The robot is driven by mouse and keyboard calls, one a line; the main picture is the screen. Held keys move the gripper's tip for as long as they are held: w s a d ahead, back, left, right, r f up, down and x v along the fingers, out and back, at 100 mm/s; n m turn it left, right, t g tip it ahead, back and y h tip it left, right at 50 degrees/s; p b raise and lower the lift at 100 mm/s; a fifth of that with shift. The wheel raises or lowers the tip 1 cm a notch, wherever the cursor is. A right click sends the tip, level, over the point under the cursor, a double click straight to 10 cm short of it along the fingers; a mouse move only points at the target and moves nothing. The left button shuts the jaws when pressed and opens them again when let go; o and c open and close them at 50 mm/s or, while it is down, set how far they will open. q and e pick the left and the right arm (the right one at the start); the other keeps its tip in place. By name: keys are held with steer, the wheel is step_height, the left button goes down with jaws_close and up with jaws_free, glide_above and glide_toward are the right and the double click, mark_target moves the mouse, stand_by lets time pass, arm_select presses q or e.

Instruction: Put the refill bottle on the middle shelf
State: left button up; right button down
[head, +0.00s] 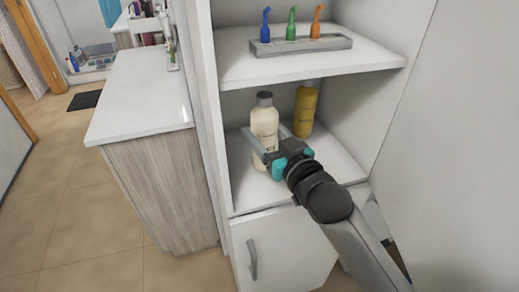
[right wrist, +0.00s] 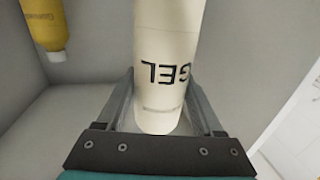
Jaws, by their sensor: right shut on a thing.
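The refill bottle (head: 265,122) is cream-coloured with a grey cap, and it stands upright at the middle shelf (head: 244,190) of the white cabinet. In the right wrist view the bottle (right wrist: 168,60) shows the letters "GEL" and sits between the two fingers. My right gripper (head: 262,150) is shut on its lower part. Whether the bottle's base touches the shelf I cannot tell. My left gripper is not in view.
A yellow bottle (head: 305,108) stands on the same shelf, behind and right of the refill bottle; it also shows in the wrist view (right wrist: 46,30). The upper shelf (head: 300,66) holds a grey tray (head: 335,43) with blue, green and orange items. A closed cabinet door (head: 290,255) is below.

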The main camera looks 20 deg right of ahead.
mark_target(260, 131)
steer(key=shift+w+f+b, duration=0.25)
steer(key=shift+w+f, duration=0.2)
steer(key=shift+w, duration=0.2)
steer(key=shift+w+f+b, duration=0.2)
steer(key=shift+w+f, duration=0.2)
steer(key=shift+w, duration=0.2)
step_height(260, 131, down, 4)
steer(key=shift+f+b, duration=0.15)
steer(key=shift+b, duration=0.65)
steer(key=shift+f, duration=0.35)
steer(key=shift+w+a+f+b, duration=0.1)
steer(key=shift+f+b, duration=0.05)
steer(key=shift+b, duration=0.15)
steer(key=shift+c, duration=0.2)
jaws_free()
steer(key=shift+f, duration=0.15)
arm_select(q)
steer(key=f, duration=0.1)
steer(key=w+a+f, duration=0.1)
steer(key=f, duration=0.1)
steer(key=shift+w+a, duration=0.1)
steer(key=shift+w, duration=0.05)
